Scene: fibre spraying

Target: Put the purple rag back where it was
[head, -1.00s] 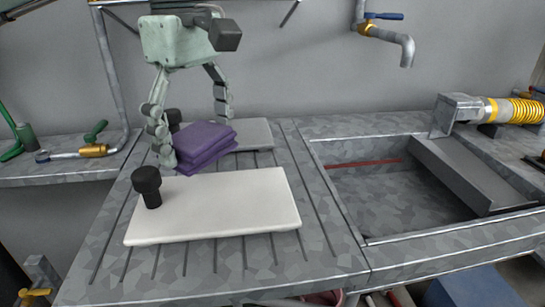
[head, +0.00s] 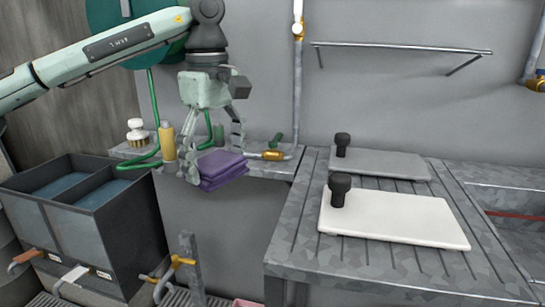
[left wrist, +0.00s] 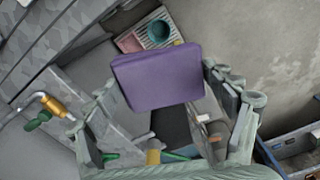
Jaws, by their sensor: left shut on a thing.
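The purple rag (head: 222,168) is a folded, layered cloth pad. My left gripper (head: 213,158) is shut on it and holds it in the air, left of the sink counter, in front of the narrow ledge in the head view. In the left wrist view the rag (left wrist: 158,80) lies between the fingers and hides part of what is beyond it. My right gripper is not in view.
A white board (head: 395,218) and a grey board (head: 382,164), each with a black knob, lie on the ribbed counter (head: 300,243). The ledge holds a yellow bottle (head: 168,141) and a brush (head: 137,133). Dark double tanks (head: 130,235) stand at left; valves rise below the rag.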

